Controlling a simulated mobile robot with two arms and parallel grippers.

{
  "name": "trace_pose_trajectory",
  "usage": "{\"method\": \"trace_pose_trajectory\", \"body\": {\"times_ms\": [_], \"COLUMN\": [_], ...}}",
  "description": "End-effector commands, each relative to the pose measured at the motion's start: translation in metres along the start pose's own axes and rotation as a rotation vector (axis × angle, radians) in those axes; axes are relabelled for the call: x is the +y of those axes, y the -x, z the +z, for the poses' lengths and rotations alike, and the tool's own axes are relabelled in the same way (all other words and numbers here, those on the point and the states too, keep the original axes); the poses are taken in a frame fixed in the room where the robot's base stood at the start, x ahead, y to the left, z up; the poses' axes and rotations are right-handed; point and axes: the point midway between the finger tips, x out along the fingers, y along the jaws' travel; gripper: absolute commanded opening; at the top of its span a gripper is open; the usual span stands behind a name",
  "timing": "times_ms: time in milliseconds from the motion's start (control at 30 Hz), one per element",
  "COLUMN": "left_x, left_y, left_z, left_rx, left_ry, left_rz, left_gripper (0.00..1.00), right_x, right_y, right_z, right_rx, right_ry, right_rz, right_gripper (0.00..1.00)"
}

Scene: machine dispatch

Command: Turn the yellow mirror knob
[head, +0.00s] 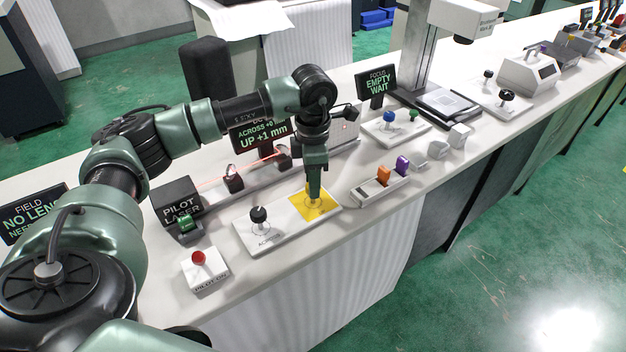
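The mirror knob panel is a white plate (286,231) with a black knob (258,214) at its left and a yellow square (326,205) at its right. My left gripper (314,196) points straight down over the yellow square. Its fingers hide the knob there, so I cannot tell whether they are closed on it or just around it. The display (262,134) behind my arm is partly covered; it reads "ACROSS +0" and "UP +1 mm". My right gripper is not in view.
A red button box (205,270) and the pilot laser (177,203) stand left of the panel. A tray with orange and purple blocks (379,187) lies close at right. Behind it is a plate with blue and green knobs (396,128). The bench's front edge is near.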

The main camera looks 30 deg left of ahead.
Motion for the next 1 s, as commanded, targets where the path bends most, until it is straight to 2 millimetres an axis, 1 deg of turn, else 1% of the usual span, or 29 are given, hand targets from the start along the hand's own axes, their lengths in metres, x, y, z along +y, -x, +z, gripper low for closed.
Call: {"method": "trace_pose_trajectory", "body": {"times_ms": [167, 300, 400, 633, 667, 700, 733, 1000], "left_x": [0.0002, 0.0003, 0.0003, 0.0005, 0.0005, 0.0005, 0.0005, 0.0003], "left_y": [-0.0005, -0.0010, 0.0000, 0.0009, 0.0010, 0.0010, 0.0010, 0.0007], "left_z": [0.0004, 0.0006, 0.0005, 0.0005, 0.0005, 0.0005, 0.0005, 0.0003], "left_rx": [-0.001, -0.002, -0.001, -0.002, -0.002, -0.002, -0.002, -0.001], "left_ry": [0.022, 0.124, 0.164, 0.169, 0.168, 0.168, 0.168, 0.167], "left_rz": [0.001, 0.001, 0.001, 0.001, 0.002, 0.002, 0.001, 0.001], "left_gripper": [0.00, 0.00, 0.00, 0.00, 0.35, 0.46, 0.54, 0.54], "right_x": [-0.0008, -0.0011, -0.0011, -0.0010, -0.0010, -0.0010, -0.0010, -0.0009], "right_y": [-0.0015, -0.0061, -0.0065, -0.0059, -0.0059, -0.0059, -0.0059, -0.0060], "right_z": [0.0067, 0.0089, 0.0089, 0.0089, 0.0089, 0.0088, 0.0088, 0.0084], "right_rx": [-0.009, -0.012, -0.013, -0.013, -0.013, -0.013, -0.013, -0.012], "right_ry": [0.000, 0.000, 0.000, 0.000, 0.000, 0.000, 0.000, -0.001], "right_rz": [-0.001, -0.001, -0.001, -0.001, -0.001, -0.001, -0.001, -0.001], "right_gripper": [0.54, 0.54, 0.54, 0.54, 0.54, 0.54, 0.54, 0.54]}}
